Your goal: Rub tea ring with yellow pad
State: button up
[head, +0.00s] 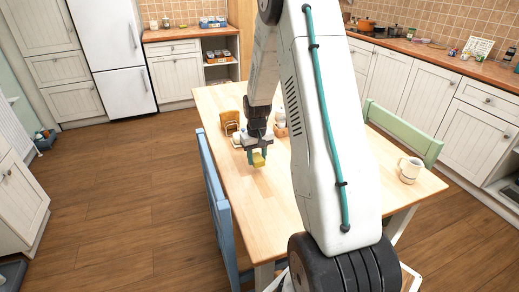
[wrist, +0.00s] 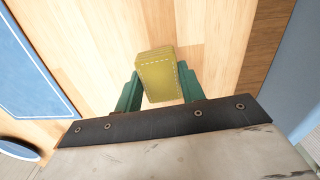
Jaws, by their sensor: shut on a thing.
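My gripper (head: 257,152) is shut on the yellow pad (head: 259,160), over the left part of the wooden table (head: 262,205). The wrist view shows the yellow pad (wrist: 157,75) between the green fingers of my gripper (wrist: 158,90). I cannot tell whether the pad touches the tabletop or hangs just above it. No tea ring shows in either view; my arm hides much of the table in the head view.
A white mug (head: 409,170) stands near the table's right end. A wooden rack (head: 230,122) and other small items stand near my gripper. A blue chair (head: 216,200) is at the left edge and a green chair (head: 404,132) at the far right side. The front left tabletop is clear.

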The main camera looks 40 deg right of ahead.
jog(key=shift+r, duration=2.15)
